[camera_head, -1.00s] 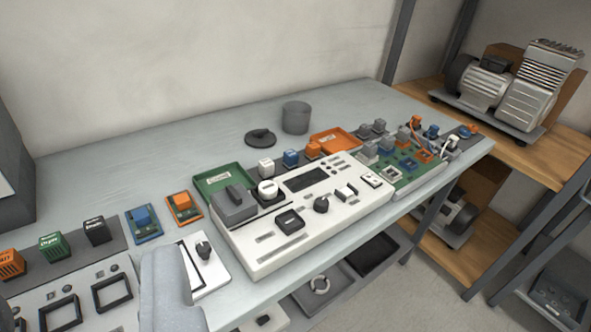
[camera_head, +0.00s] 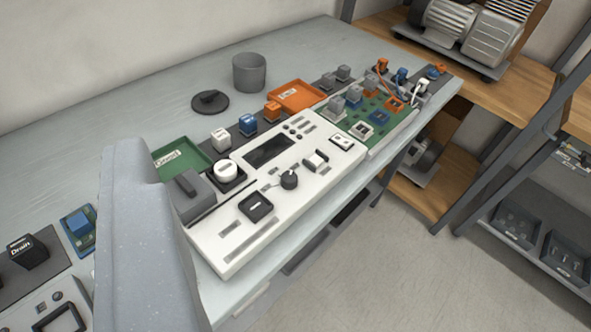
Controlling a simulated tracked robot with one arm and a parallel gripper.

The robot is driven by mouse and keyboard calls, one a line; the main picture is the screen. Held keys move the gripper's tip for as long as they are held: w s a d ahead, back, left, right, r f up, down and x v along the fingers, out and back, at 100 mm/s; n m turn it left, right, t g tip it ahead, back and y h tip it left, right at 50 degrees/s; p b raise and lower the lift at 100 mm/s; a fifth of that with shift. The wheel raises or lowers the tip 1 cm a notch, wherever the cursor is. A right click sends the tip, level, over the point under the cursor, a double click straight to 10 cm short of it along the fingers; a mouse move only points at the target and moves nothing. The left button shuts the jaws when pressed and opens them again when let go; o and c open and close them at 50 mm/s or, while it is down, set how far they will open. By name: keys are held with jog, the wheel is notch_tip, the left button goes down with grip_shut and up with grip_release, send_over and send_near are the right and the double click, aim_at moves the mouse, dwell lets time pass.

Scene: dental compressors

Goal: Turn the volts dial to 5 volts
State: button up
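A white control unit (camera_head: 228,254) lies on the workbench in the middle of the view. A black round knob (camera_head: 289,180) with a pointer sits on its panel, right of centre. Its markings are too small to read, so I cannot tell whether it is the volts dial or what it is set to. A large grey part of my gripper or arm (camera_head: 150,240) rises from the bottom left edge. It is apart from the black knob and covers the bench left of the white unit. No pair of fingertips shows, so the opening cannot be made out.
A grey cup (camera_head: 249,72) stands behind. Open floor lies to the right.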

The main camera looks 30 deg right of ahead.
jog(key=shift+o, duration=1.2)
jog(key=w+d+m+g+p, duration=0.2)
jog(key=w+d+g+p, duration=0.2)
jog(key=w+p, duration=0.65)
jog(key=m+g+p, duration=0.9)
jog(key=g+p, duration=0.2)
jog(key=p, duration=1.6)
send_over(290, 177)
notch_tip(290, 177, down, 18)
jog(key=f, duration=0.1)
notch_tip(290, 177, down, 13)
jog(key=shift+r+p, duration=0.1)
jog(key=shift+p, duration=0.9)
jog(key=shift+c, duration=0.2)
